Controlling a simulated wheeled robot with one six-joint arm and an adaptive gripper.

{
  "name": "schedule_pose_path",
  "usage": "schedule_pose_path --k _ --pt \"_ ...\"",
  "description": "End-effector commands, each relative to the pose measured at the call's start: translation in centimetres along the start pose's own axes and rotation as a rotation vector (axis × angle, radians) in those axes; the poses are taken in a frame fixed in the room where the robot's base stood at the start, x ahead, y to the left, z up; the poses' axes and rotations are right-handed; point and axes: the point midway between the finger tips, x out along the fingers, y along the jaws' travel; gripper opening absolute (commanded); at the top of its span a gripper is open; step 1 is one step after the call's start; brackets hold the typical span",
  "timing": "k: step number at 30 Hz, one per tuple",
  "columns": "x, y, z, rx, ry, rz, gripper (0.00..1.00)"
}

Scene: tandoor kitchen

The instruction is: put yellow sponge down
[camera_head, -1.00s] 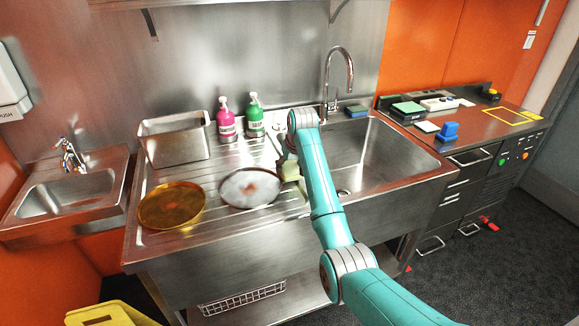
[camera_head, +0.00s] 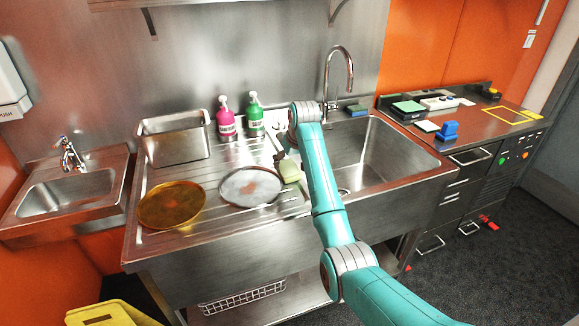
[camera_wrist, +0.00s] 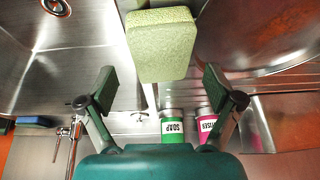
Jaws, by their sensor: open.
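The yellow sponge (camera_head: 290,171), pale greenish yellow, is on the strip between the drainboard and the sink basin, just right of the white plate. It also shows large at the top middle of the wrist view (camera_wrist: 161,45). My gripper (camera_wrist: 160,88) is open, with its two dark-padded fingers spread wide and nothing between them. The sponge lies beyond the fingertips, apart from them. In the head view my gripper (camera_head: 279,153) is just behind the sponge, partly hidden by my arm.
The white plate (camera_head: 250,187) with a brown stain and a brass-coloured plate (camera_head: 171,205) lie on the drainboard. Pink (camera_head: 227,122) and green (camera_head: 255,117) bottles stand behind, beside a steel bin (camera_head: 175,141). The sink basin (camera_head: 385,150) is empty, with a tap (camera_head: 338,75) behind it.

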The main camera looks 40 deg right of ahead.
Motion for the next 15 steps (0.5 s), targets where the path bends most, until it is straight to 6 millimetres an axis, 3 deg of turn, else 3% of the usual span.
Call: schedule_pose_path --k 9,15 --pt "-6.6 0.0 -0.1 0.001 0.003 0.001 0.91" --pt "-9.1 0.0 -0.1 0.001 0.002 0.000 0.91"
